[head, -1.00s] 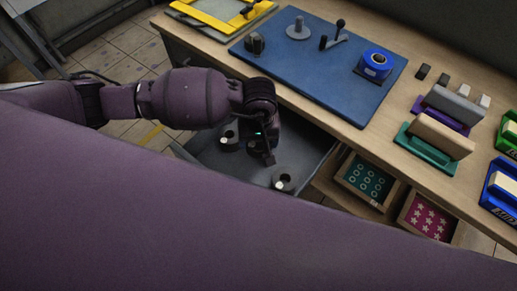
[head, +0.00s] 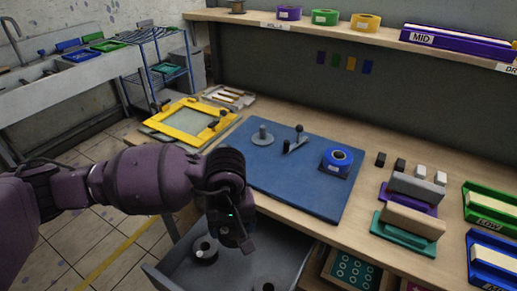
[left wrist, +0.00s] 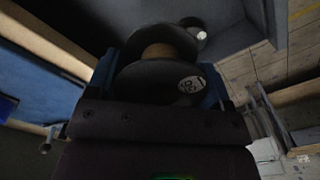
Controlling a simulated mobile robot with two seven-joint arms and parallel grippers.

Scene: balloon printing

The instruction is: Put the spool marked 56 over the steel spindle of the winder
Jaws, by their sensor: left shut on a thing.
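My left gripper (head: 240,240) hangs over the open grey drawer (head: 165,275), pointing down. In the left wrist view its blue fingers (left wrist: 160,75) are shut on a dark spool (left wrist: 145,75) with a brown core. A small white label (left wrist: 190,84) on its flange carries rotated figures, hard to read but possibly 56. The head view does not clearly show this spool. The winder's grey disc with an upright post (head: 262,136) stands on the blue mat (head: 300,180), away from the gripper, and the post looks bare. My right gripper is not in view.
A yellow frame (head: 190,122) lies left. The mat's front middle is clear.

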